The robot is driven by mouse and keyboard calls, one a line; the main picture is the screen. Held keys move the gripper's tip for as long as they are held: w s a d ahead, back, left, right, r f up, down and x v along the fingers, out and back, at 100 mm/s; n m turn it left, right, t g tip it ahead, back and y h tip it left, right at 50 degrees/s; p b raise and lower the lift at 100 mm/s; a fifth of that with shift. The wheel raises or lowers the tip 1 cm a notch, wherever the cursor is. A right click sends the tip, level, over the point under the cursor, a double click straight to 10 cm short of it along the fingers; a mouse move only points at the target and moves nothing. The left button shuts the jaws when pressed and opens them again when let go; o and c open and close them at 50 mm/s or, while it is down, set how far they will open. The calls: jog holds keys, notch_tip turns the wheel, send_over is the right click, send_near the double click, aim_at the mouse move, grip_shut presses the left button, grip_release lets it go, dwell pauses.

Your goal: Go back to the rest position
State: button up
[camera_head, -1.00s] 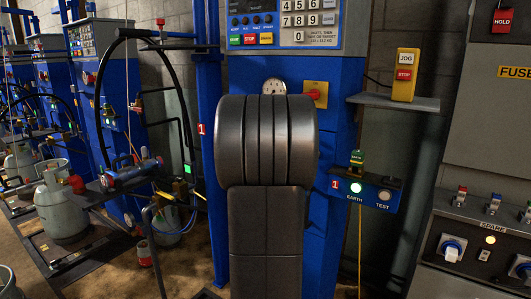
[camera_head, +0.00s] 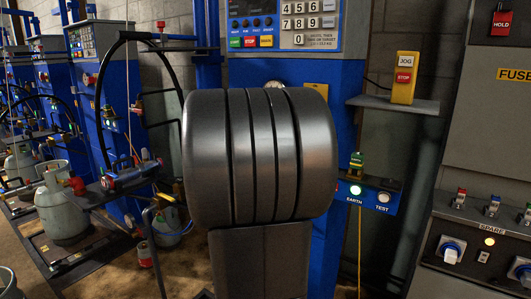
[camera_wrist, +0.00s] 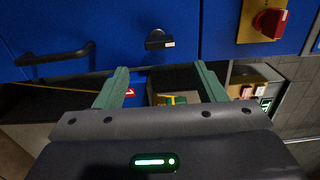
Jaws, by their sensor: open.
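My gripper (camera_wrist: 160,76) shows in the wrist view with its two green fingers wide apart. I see nothing gripped between them. A small green and yellow thing (camera_wrist: 172,99) shows in the gap, apparently beyond the fingers. In the head view my dark arm fills the middle and hides my gripper and much of the blue scale cabinet (camera_head: 344,120). A green and yellow piece (camera_head: 357,165) stands on the small blue shelf with the lit EARTH lamp (camera_head: 355,190).
A yellow JOG/STOP box (camera_head: 405,78) stands on a grey shelf (camera_head: 395,104) at right. A grey panel (camera_head: 490,120) stands far right. Gas cylinders (camera_head: 62,212) and hoses are at left. The wrist view shows a red rotary switch (camera_wrist: 268,22) and a black handle (camera_wrist: 55,56).

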jog(key=x, duration=1.1)
jog(key=shift+w+d+r, duration=0.1)
jog(key=shift+w+d, duration=0.05)
jog(key=shift+w, duration=0.1)
jog(key=n+p, duration=0.2)
jog(key=shift+s+r+n, duration=0.1)
jog(key=shift+n, duration=0.3)
jog(key=n+p, duration=0.6)
jog(key=shift+n, duration=0.4)
jog(key=n+p, duration=0.6)
jog(key=p, duration=0.1)
jog(key=shift+a, duration=0.25)
jog(key=shift+f+n+p, duration=0.25)
jog(key=shift+n+p, duration=0.95)
